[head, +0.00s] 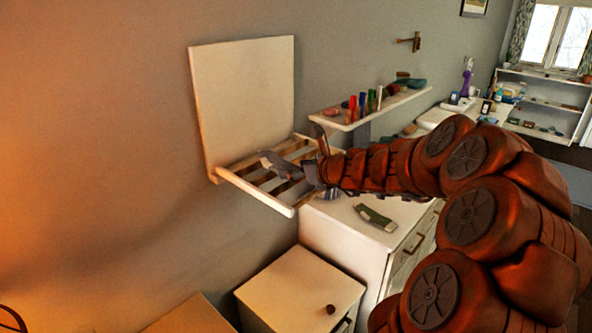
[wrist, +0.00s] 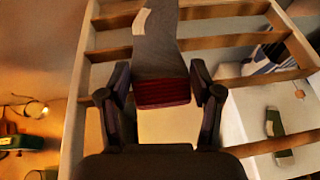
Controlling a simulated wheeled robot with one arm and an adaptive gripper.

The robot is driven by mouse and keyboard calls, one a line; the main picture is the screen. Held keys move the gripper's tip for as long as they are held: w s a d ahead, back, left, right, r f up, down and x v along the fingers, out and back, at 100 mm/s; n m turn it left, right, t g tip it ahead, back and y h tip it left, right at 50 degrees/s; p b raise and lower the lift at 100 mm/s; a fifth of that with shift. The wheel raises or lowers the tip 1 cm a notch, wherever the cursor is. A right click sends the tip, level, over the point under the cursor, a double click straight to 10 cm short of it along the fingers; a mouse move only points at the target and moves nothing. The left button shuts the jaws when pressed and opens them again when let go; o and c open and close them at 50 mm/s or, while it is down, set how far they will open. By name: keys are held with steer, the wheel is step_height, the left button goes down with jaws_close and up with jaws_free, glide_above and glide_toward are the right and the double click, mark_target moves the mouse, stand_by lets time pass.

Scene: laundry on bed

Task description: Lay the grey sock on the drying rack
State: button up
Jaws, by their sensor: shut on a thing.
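The grey sock (wrist: 157,48) has a dark red cuff and a pale patch. In the wrist view its cuff end is between the two fingers of my gripper (wrist: 161,85), which is shut on it. The sock stretches away from my gripper over the slats of the drying rack (wrist: 83,95). In the head view the sock (head: 274,161) shows over the wall-mounted drying rack (head: 253,197), with my gripper (head: 312,172) at its right side. I cannot tell whether the sock touches the slats along its whole length.
A white cabinet (head: 345,238) stands below the rack, with a green-grey item (head: 375,216) on top. A striped cloth (wrist: 268,58) lies under the rack. A shelf (head: 345,123) with small bottles is on the wall beyond. A lower cabinet (head: 290,283) stands in front.

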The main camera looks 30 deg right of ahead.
steer(key=o, duration=0.9)
steer(key=shift+f, duration=0.1)
steer(key=shift+s+d+r, duration=0.1)
steer(key=shift+s+r, duration=0.2)
steer(key=shift+s, duration=0.1)
steer(key=b+v, duration=0.1)
steer(key=v, duration=1)
steer(key=shift+b, duration=0.35)
